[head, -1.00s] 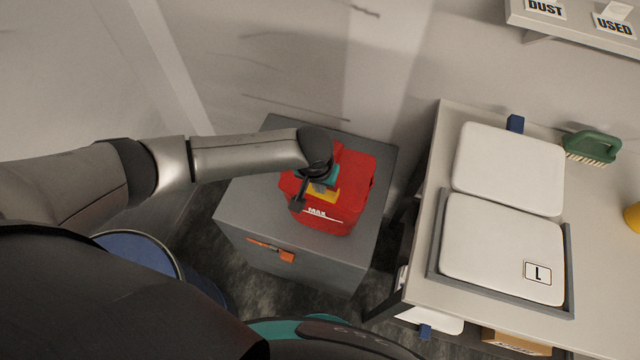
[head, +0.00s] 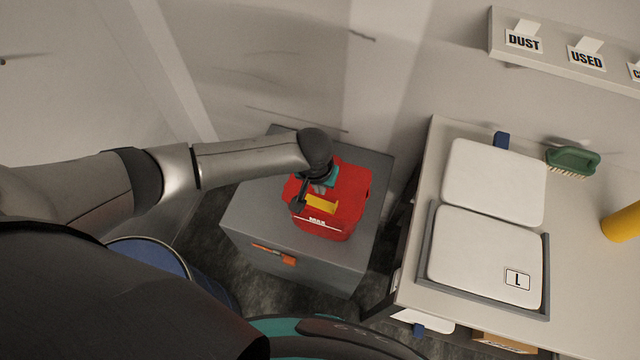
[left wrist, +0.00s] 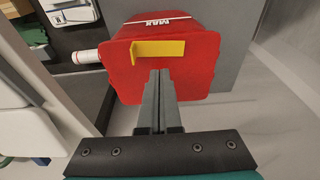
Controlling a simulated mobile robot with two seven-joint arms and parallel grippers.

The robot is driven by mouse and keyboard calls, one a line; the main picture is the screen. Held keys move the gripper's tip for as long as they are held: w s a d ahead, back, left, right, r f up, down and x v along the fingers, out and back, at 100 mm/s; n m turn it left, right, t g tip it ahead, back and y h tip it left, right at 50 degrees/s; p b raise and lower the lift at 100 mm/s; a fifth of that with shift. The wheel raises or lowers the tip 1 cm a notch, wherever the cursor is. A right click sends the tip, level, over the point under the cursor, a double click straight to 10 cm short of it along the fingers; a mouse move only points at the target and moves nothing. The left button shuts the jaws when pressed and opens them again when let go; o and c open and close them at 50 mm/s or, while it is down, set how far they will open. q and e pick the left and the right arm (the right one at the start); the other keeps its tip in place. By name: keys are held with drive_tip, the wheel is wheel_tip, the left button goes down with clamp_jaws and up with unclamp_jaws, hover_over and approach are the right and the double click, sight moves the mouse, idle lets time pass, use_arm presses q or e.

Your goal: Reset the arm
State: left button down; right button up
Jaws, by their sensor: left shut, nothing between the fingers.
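My left arm reaches in from the left in the head view, with its gripper (head: 299,205) over the near left part of a red box (head: 345,200) marked MAX. The red box stands on a grey cabinet (head: 240,215) and has a yellow piece (head: 321,203) on it. In the left wrist view, the shut fingers (left wrist: 160,75) point at the red box (left wrist: 195,75), just below its yellow piece (left wrist: 158,49). Nothing is between the fingers. I cannot tell whether the fingertips touch the box. My right gripper is in neither view.
A bench (head: 590,270) at right holds two white pads, the nearer pad (head: 480,255) marked L in a grey frame. A green brush (head: 573,161) and a yellow cylinder (head: 622,222) are on it. A shelf (head: 510,55) labelled DUST and USED hangs above. A blue round container (head: 150,250) stands at left.

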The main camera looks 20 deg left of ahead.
use_arm(q)
drive_tip(key=shift+r, duration=0.45)
drive_tip(key=shift+d, duration=0.1)
